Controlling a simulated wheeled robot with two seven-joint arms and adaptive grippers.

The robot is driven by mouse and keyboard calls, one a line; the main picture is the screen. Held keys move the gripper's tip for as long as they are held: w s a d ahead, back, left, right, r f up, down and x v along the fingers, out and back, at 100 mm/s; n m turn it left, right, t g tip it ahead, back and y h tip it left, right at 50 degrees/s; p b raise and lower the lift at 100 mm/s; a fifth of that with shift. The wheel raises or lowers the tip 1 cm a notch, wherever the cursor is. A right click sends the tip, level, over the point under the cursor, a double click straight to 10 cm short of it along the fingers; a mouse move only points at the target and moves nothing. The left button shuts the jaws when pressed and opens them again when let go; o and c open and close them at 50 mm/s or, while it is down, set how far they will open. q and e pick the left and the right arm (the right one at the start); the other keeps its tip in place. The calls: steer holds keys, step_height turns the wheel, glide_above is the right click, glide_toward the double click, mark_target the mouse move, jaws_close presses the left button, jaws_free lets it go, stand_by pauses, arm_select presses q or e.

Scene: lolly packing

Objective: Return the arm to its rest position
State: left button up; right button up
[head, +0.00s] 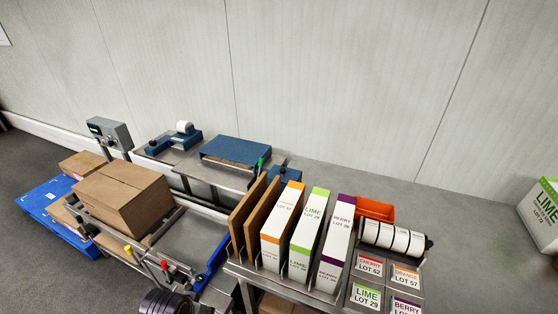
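Neither of my grippers shows in the head view, so their pose and whether they hold anything cannot be seen. No arm is clearly visible over the work area.
A grey bench (470,240) holds orange, lime and berry cartons (307,235), brown boards (243,220), an orange bin (375,210), label rolls (395,238) and label cards (368,297). Left are a brown box (122,197), blue pallet (45,200) and blue-topped machine (236,151). A lime carton (543,213) stands far right.

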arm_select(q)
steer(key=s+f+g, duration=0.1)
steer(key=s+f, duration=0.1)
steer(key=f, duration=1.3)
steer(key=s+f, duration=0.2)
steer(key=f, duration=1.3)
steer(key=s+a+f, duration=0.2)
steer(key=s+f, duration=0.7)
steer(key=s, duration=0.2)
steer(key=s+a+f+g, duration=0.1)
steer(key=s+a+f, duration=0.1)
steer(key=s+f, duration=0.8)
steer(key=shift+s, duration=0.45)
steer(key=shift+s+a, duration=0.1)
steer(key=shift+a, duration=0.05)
